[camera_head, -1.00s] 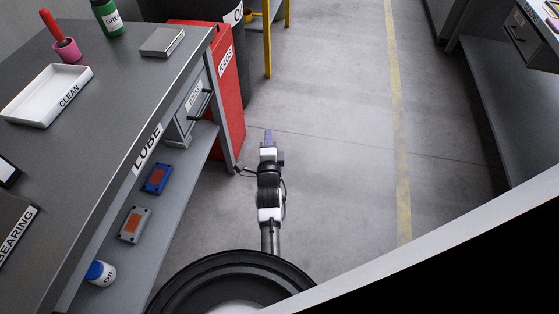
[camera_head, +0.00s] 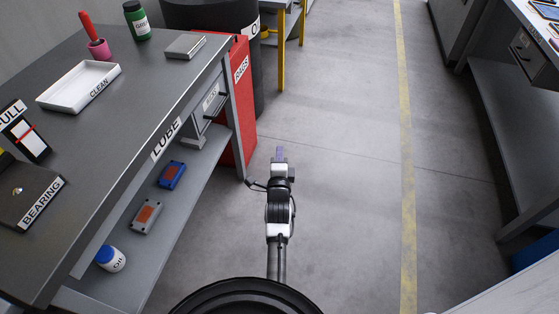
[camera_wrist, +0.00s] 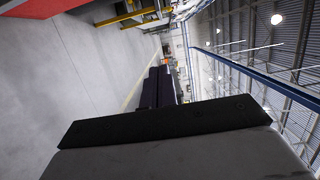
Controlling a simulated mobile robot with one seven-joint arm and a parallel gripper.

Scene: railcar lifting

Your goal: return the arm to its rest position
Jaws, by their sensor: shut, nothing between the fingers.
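My gripper (camera_head: 280,154) is in the middle of the head view, at the far end of my arm, which points straight ahead over the open floor. Its purple fingers are together with nothing between them. In the wrist view my gripper's dark fingers (camera_wrist: 160,88) point ahead along the aisle and hold nothing. The gripper is to the right of the lube bench (camera_head: 110,140) and apart from it.
A red rags bin (camera_head: 240,100) stands at the bench's far end, with a dark drum (camera_head: 258,60) behind it. A white clean tray (camera_head: 60,103) lies on the bench. Another bench (camera_head: 510,125) is at the right. The grey floor (camera_head: 345,190) between is clear.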

